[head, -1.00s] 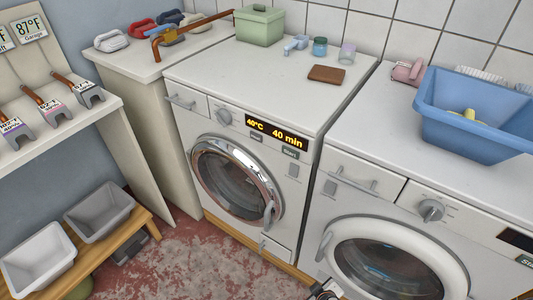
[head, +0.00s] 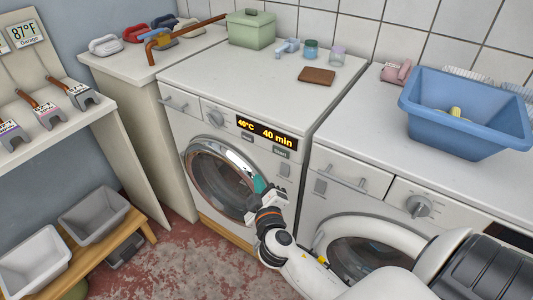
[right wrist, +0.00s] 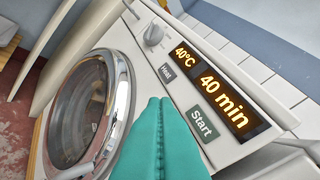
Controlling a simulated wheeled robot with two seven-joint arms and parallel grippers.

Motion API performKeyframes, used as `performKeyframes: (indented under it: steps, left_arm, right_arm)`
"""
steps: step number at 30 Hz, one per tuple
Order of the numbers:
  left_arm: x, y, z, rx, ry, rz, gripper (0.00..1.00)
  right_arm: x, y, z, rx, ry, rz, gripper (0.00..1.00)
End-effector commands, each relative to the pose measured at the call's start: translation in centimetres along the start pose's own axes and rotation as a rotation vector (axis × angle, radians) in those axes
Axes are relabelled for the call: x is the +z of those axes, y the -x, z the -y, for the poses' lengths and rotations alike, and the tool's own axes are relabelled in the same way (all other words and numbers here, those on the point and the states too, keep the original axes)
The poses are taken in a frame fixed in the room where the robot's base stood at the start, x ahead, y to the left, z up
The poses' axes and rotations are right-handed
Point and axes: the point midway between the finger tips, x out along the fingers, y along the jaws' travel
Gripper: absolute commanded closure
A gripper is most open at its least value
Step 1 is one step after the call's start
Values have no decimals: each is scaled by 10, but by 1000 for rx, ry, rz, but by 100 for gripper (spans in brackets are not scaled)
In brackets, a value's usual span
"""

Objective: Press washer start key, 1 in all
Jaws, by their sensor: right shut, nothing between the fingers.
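The washer (head: 236,92) is white, with a round chrome-rimmed door and a lit display (head: 266,132) reading 40°C and 40 min. My right gripper (head: 261,186) is in front of the washer, lower left of the start key in the head view. Its teal fingers (right wrist: 160,100) are shut and empty, apparently apart from the key. My left gripper is not in view.
A second white machine (head: 358,176) stands to the right, with a blue basin (head: 460,140) on top. A brown block (head: 317,76) and a green box (head: 250,32) sit on the washer. A low wooden bench (head: 128,226) with bins is at lower left.

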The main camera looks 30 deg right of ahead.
Motion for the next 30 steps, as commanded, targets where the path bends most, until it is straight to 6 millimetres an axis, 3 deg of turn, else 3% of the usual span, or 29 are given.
performKeyframes:
  steps: [17, 30]
  left_arm:
    - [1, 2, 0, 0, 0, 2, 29]
    - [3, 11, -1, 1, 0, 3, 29]
  right_arm:
    - [0, -4, 10, -14, 1, 7, 100]
    - [-30, -45, 40, -15, 1, 6, 100]
